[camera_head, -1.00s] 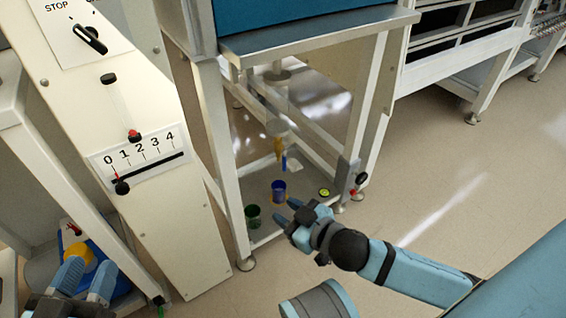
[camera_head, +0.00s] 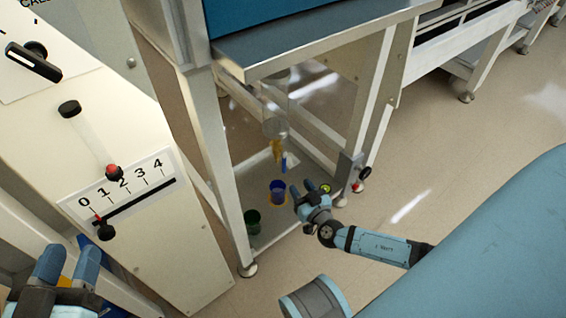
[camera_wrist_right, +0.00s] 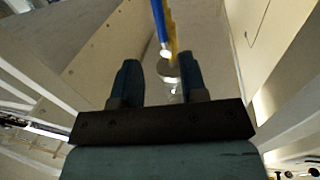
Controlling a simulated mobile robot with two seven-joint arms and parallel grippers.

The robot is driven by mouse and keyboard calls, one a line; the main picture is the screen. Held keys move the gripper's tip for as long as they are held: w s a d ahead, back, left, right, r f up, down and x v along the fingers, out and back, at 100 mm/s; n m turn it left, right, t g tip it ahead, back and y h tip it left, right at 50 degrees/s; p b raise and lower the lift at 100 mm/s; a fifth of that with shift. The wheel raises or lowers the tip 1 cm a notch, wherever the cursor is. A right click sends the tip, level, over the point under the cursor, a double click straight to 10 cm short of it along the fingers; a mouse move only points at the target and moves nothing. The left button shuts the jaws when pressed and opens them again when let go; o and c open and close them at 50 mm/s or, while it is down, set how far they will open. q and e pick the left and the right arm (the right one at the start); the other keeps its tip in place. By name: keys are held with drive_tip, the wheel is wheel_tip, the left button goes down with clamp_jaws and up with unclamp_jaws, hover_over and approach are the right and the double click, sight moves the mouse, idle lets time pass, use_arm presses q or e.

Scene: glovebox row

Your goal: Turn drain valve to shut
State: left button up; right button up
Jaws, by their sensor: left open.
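My right gripper (camera_head: 308,188) is open and empty, below and to the right of the valve in the head view. Its fingers (camera_wrist_right: 159,62) are apart in the wrist view; I see no contact with the lever. My left gripper (camera_head: 71,252) is open and empty at lower left.
A blue cup (camera_head: 278,186) and a green cup (camera_head: 253,221) stand on the low tray below the valve. Frame legs (camera_head: 226,170) flank this space. A white panel with a 0-to-4 scale (camera_head: 122,182) stands at left. Floor (camera_head: 440,140) is open at right.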

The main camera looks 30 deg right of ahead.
sight(285, 166)
drive_tip(key=w, duration=0.3)
drive_tip(key=w+d+b, duration=0.1)
drive_tip(key=w, duration=0.7)
drive_tip(key=shift+d, duration=0.15)
drive_tip(key=shift+s, duration=0.1)
clamp_jaws()
